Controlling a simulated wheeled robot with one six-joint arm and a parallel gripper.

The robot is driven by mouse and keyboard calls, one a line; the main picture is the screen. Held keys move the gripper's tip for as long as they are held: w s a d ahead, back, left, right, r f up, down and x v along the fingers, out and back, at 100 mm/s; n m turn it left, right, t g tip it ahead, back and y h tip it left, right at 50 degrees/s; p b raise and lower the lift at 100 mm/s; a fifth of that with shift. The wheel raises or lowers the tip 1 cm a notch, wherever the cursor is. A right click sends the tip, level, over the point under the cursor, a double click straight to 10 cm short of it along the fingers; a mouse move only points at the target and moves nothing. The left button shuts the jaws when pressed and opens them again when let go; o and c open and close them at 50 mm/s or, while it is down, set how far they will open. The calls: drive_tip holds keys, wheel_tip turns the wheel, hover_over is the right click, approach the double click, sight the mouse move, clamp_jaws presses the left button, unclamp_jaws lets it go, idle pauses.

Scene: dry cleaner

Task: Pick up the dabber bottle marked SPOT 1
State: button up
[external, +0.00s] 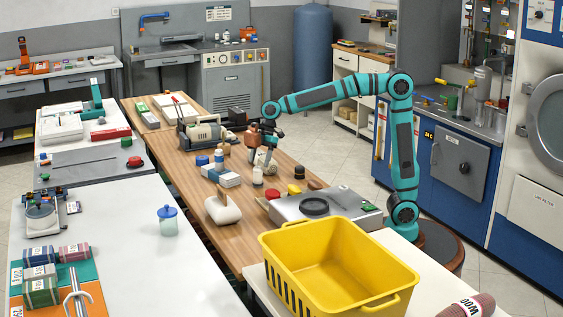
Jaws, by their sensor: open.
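My gripper (263,157) is over the long wooden table (185,195), low above its top, with the jaws open. Several small bottles and caps stand in front of it. A white bottle (257,176) stands just below the gripper in the picture. Blue-topped items (202,160) stand to the left beside pale blocks. No SPOT 1 marking is readable at this size, so I cannot tell which one is the dabber bottle. Whether the jaws surround anything is also unclear.
A clothes-iron-like machine (200,132) stands behind the gripper to the left. A white rounded block (222,208) and a grey device with a dark disc (314,207) lie nearer. A yellow basket (335,265) fills the front right. The white table's (130,280) middle is mostly clear.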

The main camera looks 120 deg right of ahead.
sight(258, 167)
drive_tip(key=shift+a+x, duration=0.2)
drive_tip(key=shift+x, duration=1.3)
drive_tip(key=shift+a+x, duration=0.25)
drive_tip(key=shift+x, duration=1.25)
drive_tip(key=shift+w+r, duration=0.1)
drive_tip(key=shift+w, duration=0.05)
drive_tip(key=shift+c, duration=0.4)
drive_tip(key=c, duration=1)
